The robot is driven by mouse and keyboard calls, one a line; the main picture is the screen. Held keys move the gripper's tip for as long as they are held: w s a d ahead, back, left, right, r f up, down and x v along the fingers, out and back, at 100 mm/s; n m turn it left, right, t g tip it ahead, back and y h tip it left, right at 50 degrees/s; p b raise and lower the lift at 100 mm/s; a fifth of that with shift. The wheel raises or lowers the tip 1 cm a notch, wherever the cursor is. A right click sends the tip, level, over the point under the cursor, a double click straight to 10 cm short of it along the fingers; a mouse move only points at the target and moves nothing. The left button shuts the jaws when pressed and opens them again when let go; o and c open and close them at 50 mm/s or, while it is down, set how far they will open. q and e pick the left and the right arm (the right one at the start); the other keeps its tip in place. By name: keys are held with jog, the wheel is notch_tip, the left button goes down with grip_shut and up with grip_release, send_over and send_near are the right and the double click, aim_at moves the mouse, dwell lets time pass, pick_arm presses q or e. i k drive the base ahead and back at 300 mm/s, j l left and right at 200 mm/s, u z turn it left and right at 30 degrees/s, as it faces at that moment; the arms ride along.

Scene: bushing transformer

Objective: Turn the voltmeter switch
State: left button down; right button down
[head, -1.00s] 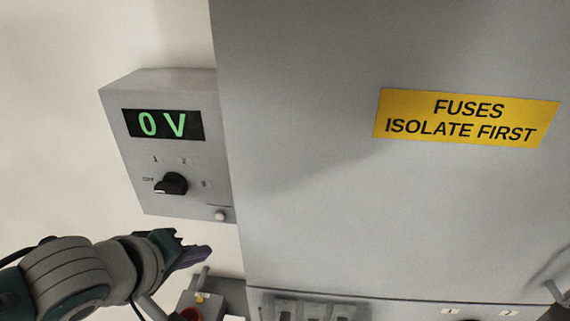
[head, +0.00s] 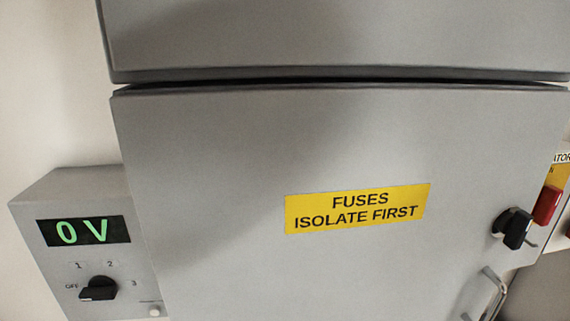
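The voltmeter is a grey box (head: 112,250) at the lower left of the head view, beside the large cabinet. Its display (head: 83,231) reads "0 V" in green. Below it is the black voltmeter switch (head: 99,288), a rotary knob among the marks OFF, 1, 2 and 3. The knob's pointer end is turned left, towards OFF. Neither of my grippers shows in this view.
A grey cabinet door (head: 230,150) with a yellow label (head: 358,208) "FUSES ISOLATE FIRST" fills the middle. At its right are a black rotary handle (head: 514,228), a red part (head: 547,206) and a metal handle (head: 489,295). Pale wall shows at the left.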

aim_at(101, 287)
jog(key=u, duration=1.25)
jog(key=j+u, duration=0.25)
jog(key=j, duration=1)
